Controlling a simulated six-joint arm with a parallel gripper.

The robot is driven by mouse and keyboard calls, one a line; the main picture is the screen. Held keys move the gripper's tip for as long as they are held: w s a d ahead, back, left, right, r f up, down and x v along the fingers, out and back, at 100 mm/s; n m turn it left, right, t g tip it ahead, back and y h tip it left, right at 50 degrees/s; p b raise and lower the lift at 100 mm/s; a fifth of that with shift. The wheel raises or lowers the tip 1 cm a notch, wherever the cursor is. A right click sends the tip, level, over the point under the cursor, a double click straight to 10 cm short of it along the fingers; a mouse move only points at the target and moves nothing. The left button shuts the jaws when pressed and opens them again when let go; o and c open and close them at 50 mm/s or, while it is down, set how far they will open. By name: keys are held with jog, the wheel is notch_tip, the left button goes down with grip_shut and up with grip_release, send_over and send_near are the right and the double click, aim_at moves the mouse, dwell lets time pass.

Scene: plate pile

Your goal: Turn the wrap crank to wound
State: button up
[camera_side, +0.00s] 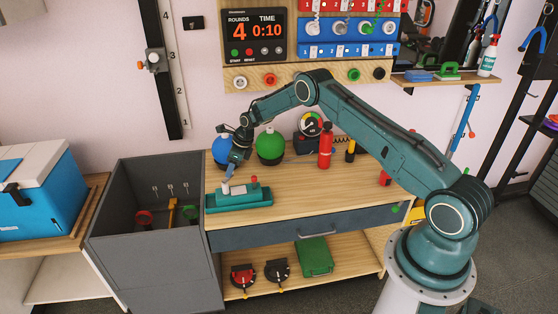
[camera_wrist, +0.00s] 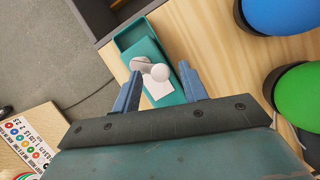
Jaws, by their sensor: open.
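A teal wrap device (camera_side: 240,198) sits in a teal tray near the front left of the wooden bench top. It has a pale part at its left end and a small red knob (camera_side: 254,180) on top. In the wrist view the teal body (camera_wrist: 150,50) carries a pale crank with a rounded knob (camera_wrist: 159,72) beside a white patch. My gripper (camera_side: 230,172) points down over the left part of the device. In the wrist view its two blue fingers (camera_wrist: 160,68) are apart, one on each side of the pale crank knob. I cannot tell the crank's turn state.
A blue ball (camera_side: 221,150) and a green ball (camera_side: 270,145) stand behind the device. A red bottle (camera_side: 325,146) and a round gauge (camera_side: 311,124) stand further right. A deep grey bin (camera_side: 150,262) adjoins the bench's left. The bench's front right is clear.

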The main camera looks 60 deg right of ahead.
grip_shut()
jog(key=shift+w, duration=0.2)
jog(key=shift+w+a+n+g+y, duration=0.1)
jog(key=shift+w+n+g+y, duration=0.15)
jog(key=shift+n, duration=0.65)
jog(key=shift+w+n+g+y, duration=0.15)
jog(key=shift+w+n+y, duration=0.2)
jog(key=shift+n, duration=0.55)
jog(key=shift+w+n, duration=0.1)
jog(key=shift+n, duration=0.2)
jog(key=shift+n, duration=0.3)
grip_release()
